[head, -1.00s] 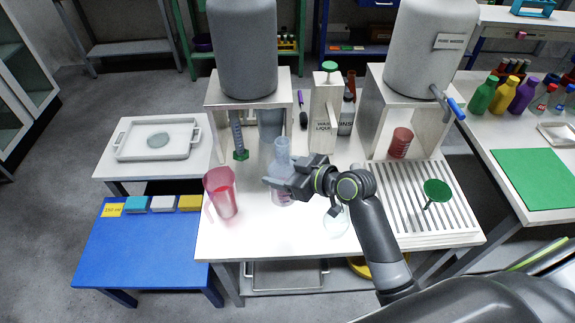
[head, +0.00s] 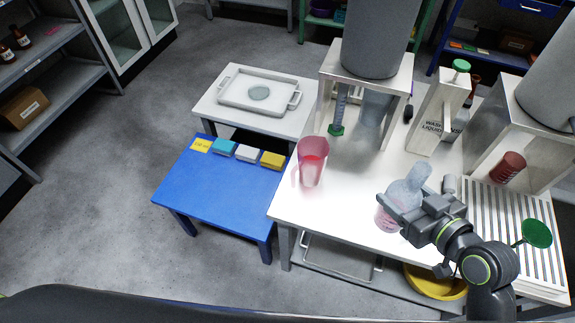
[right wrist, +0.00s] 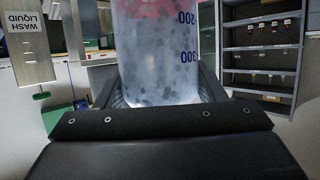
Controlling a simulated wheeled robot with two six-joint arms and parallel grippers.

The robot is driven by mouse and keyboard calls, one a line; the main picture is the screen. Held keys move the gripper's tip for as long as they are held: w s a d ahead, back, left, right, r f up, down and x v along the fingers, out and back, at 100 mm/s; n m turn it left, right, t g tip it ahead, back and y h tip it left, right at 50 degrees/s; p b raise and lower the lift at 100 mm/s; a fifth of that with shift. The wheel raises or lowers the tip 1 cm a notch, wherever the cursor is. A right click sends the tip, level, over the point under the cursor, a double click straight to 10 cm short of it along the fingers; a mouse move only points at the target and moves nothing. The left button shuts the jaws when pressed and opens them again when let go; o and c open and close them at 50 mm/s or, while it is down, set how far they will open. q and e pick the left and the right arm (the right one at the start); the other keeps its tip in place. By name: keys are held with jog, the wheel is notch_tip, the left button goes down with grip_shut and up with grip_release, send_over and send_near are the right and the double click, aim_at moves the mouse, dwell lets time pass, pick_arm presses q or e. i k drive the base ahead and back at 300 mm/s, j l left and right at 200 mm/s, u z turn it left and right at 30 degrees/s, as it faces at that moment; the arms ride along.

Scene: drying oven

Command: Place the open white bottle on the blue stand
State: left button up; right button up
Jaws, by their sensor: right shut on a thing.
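The open white bottle (head: 408,190) is translucent, with a narrow uncapped neck and a pinkish lower part. My right gripper (head: 412,217) is shut on it above the white table's front area, with the neck tilted to the right in the head view. In the right wrist view the bottle body (right wrist: 157,50) fills the space between the fingers, with blue marks 200 and 300. The blue stand (head: 200,190) is the low blue table at left, apart from the bottle. Its front is bare. My left gripper is not in view.
A red translucent beaker (head: 312,160) stands on the white table (head: 340,215) between bottle and stand. A white table with a tray (head: 230,92) is behind the stand.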

aim_at(216, 189)
jog(key=i+j+z, duration=0.3)
jog(key=j, duration=1.35)
jog(key=j+z, duration=0.25)
jog(key=j, duration=1.45)
